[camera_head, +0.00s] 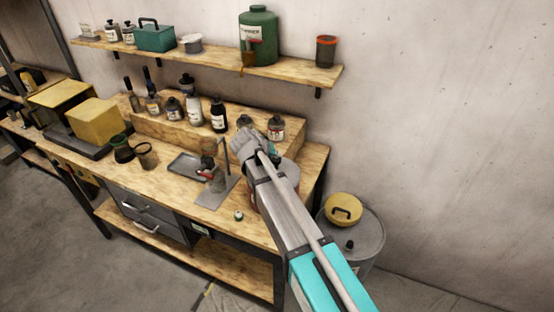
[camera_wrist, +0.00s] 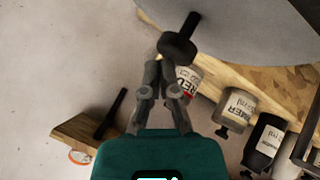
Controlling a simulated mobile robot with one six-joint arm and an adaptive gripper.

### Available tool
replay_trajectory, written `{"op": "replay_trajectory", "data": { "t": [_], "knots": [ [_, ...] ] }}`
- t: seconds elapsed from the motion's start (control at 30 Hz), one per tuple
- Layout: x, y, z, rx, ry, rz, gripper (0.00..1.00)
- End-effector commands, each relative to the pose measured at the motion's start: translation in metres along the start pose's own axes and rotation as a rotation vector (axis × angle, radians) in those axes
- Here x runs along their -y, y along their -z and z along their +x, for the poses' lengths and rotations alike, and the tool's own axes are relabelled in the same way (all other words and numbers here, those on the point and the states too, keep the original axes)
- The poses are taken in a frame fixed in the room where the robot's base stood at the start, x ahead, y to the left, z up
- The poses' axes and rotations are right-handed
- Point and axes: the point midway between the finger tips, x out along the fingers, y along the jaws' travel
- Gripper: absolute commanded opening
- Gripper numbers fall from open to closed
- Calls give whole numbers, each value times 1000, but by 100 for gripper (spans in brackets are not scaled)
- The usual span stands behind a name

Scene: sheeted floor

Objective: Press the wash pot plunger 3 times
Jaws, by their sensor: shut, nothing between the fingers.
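The wash pot (camera_head: 289,172) is a grey round vessel on the workbench, mostly hidden behind my arm in the head view. In the wrist view a broad grey round top (camera_wrist: 245,30), which looks like the pot's lid, fills the upper right. A dark plunger (camera_wrist: 178,48) with a thin stem and a wider disc stands at its edge. My gripper (camera_wrist: 166,67) is shut and empty, its fingertips right by the plunger's disc; I cannot tell whether they touch. In the head view my arm's end (camera_head: 246,146) is over the bench by the pot, and the fingers are hidden.
Several labelled bottles (camera_head: 218,115) stand on a raised wooden step behind. A small stand (camera_head: 217,180) on a grey plate is left of my arm. A wall shelf (camera_head: 290,72) holds a green container (camera_head: 259,38). A grey drum (camera_head: 365,240) stands right of the bench.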

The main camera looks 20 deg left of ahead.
Motion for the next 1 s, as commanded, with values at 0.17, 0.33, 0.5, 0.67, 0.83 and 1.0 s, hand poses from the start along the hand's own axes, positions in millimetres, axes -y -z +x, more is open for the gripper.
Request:
{"op": "replay_trajectory", "data": {
  "t": [0.17, 0.33, 0.5, 0.67, 0.83, 1.0],
  "knots": [
    [1, -1, 1, 0, 0, 0, 0],
    [2, -2, 2, 0, 0, 0, 0],
    [2, -3, 3, 0, 0, 0, 0],
    [3, -3, 4, 0, 0, 0, 0],
    [4, -4, 5, 1, 0, 0, 0],
    [5, -5, 6, 1, 0, 0, 0]
  ]
}}
